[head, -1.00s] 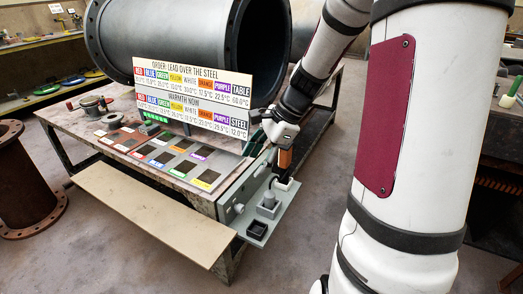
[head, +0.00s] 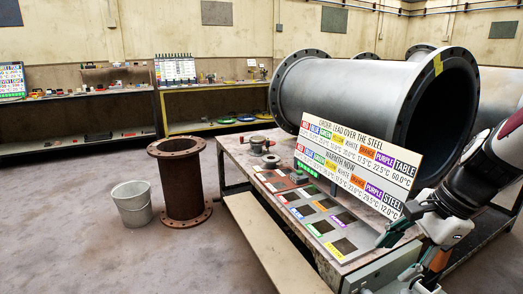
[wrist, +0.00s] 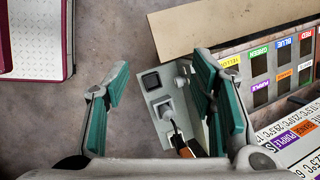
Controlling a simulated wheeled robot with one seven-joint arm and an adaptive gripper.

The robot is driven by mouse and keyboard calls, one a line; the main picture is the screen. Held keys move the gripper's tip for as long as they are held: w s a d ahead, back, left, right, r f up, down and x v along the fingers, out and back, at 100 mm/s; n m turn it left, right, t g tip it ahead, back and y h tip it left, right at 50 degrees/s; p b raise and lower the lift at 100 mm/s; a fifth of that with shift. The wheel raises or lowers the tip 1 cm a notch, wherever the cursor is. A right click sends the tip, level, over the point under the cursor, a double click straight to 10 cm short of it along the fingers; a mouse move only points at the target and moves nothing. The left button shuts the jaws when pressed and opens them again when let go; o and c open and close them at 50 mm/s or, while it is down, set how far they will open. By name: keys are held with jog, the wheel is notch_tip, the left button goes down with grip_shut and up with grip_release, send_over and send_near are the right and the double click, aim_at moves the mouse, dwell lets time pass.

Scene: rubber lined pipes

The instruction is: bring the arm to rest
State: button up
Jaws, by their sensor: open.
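My gripper (head: 400,252) is at the lower right of the head view, at the near right end of the table. Its two green-padded fingers are spread apart. In the wrist view my gripper (wrist: 165,100) is open with nothing between its pads. A tool with an orange handle (wrist: 184,147) shows below and between the fingers, its thin dark end at a grey block (wrist: 168,112) on a small grey shelf (wrist: 155,84). The orange handle (head: 439,261) also shows in the head view, partly behind the gripper. My arm comes in from the right edge.
The table (head: 235,150) carries a sign board (head: 355,165) and a tray (head: 312,212) with colour-labelled squares. A large pipe (head: 345,95) lies behind it. A rusty flanged pipe (head: 181,185) and a bucket (head: 132,205) stand on the floor at left. Floor there is open.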

jog(key=s+a+r+n+h, duration=0.1)
jog(key=s+a+r+n, duration=0.15)
jog(key=s+n, duration=0.4)
jog(key=s+a+r+n+g+h, duration=0.1)
jog(key=s+a+n+h, duration=0.2)
jog(key=s, duration=0.6)
jog(key=s+a+r+n, duration=0.2)
jog(key=s+a+n, duration=0.1)
jog(key=s+n, duration=0.35)
notch_tip(320, 180, up, 20)
jog(key=t+p, duration=0.3)
jog(key=p, duration=1.5)
jog(key=shift+s+p, duration=0.3)
jog(key=shift+s, duration=0.15)
